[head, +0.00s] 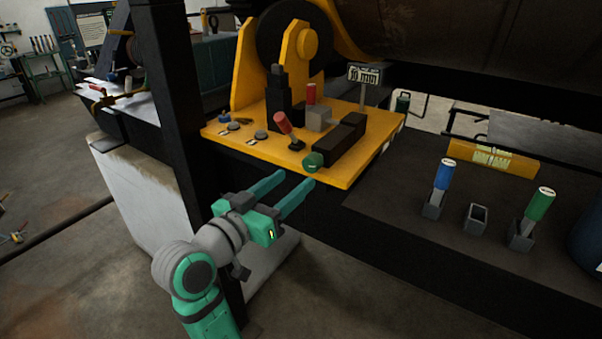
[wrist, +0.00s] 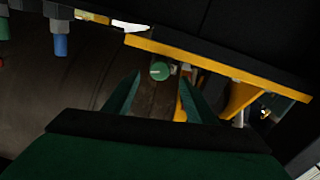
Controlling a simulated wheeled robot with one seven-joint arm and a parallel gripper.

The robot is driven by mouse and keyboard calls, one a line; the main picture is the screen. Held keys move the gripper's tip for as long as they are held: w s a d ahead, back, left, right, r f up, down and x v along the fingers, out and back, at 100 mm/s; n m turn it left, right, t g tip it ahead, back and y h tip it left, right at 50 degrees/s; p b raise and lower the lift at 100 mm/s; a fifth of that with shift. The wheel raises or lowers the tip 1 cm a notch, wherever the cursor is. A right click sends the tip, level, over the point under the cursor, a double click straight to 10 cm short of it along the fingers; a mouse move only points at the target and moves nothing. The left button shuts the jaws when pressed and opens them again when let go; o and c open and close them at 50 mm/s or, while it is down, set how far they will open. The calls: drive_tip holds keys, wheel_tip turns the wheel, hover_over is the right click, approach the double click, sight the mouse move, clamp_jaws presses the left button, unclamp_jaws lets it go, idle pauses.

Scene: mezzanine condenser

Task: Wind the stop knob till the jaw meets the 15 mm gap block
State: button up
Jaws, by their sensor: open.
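The green stop knob (head: 313,161) sits at the front edge of the yellow plate (head: 365,165), at the end of a black block (head: 340,138). A red-handled grey gap block (head: 318,118) stands between that block and a black upright (head: 278,100); I cannot tell whether either touches it, and its size mark is unreadable. My gripper (head: 296,182) is open and empty, just in front of and apart from the knob. In the wrist view, the knob (wrist: 159,71) shows beyond and between the open fingers (wrist: 160,95).
A sign (head: 364,75) reads 10 mm. A red-knobbed lever (head: 283,123) rises left of the knob. Blue (head: 444,174) and green (head: 540,203) handled blocks stand in holders, with an empty holder (head: 475,217) between them.

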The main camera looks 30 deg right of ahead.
drive_tip(key=shift+s+a, duration=0.85)
drive_tip(key=shift+a, duration=0.3)
drive_tip(key=shift+a, duration=0.1)
